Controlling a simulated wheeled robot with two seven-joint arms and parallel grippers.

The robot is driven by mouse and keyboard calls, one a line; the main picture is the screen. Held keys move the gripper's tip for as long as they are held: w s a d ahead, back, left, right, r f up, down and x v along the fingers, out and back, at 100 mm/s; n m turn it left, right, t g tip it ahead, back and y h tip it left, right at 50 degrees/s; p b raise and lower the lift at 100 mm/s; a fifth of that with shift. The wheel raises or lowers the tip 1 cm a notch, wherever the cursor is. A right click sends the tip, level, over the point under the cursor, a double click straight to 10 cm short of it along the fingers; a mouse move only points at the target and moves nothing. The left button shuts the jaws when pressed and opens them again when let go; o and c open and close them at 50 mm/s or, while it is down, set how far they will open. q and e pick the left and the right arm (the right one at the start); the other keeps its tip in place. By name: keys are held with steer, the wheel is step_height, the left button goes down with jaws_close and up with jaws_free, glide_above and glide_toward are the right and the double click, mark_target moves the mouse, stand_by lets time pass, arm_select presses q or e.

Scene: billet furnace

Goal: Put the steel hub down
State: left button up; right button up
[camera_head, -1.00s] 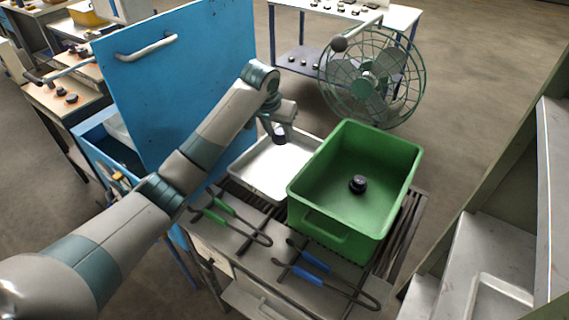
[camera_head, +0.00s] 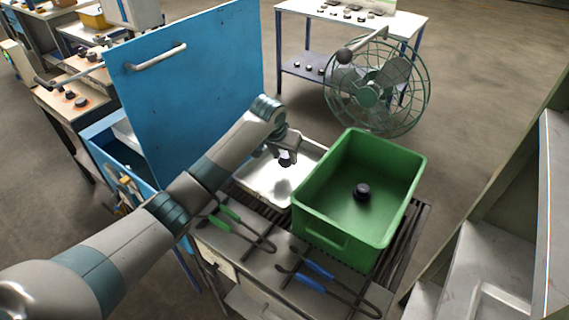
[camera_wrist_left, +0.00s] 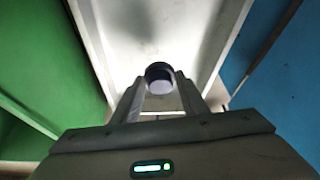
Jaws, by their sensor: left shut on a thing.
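My left gripper (camera_head: 287,156) hangs over the white tray (camera_head: 262,187), left of the green crate. It is shut on the steel hub (camera_head: 286,160), a small dark round piece. In the left wrist view the hub (camera_wrist_left: 159,76) sits between the two fingertips (camera_wrist_left: 160,90), with the pale tray floor (camera_wrist_left: 150,30) behind it. I cannot tell whether the hub touches the tray. A similar dark hub (camera_head: 362,191) lies on the floor of the green crate (camera_head: 335,225). My right gripper is not in view.
Tongs with green handles (camera_head: 228,214) and blue handles (camera_head: 310,283) lie on the bench front. A blue upright panel (camera_head: 200,100) stands left of the tray. A fan (camera_head: 372,95) and a white table (camera_head: 350,18) stand behind.

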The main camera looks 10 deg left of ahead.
mark_target(283, 161)
arm_select(q)
step_height(283, 161, down, 2)
steer(key=shift+f+p, duration=0.15)
steer(key=shift+p, duration=0.3)
steer(key=shift+f, duration=0.65)
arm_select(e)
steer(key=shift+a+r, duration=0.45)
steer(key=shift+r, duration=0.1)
arm_select(q)
steer(key=o, duration=1.4)
steer(key=shift+f, duration=0.2)
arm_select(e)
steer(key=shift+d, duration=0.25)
arm_select(q)
steer(key=shift+r, duration=0.1)
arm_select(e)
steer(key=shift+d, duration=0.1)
arm_select(q)
steer(key=shift+r, duration=0.1)
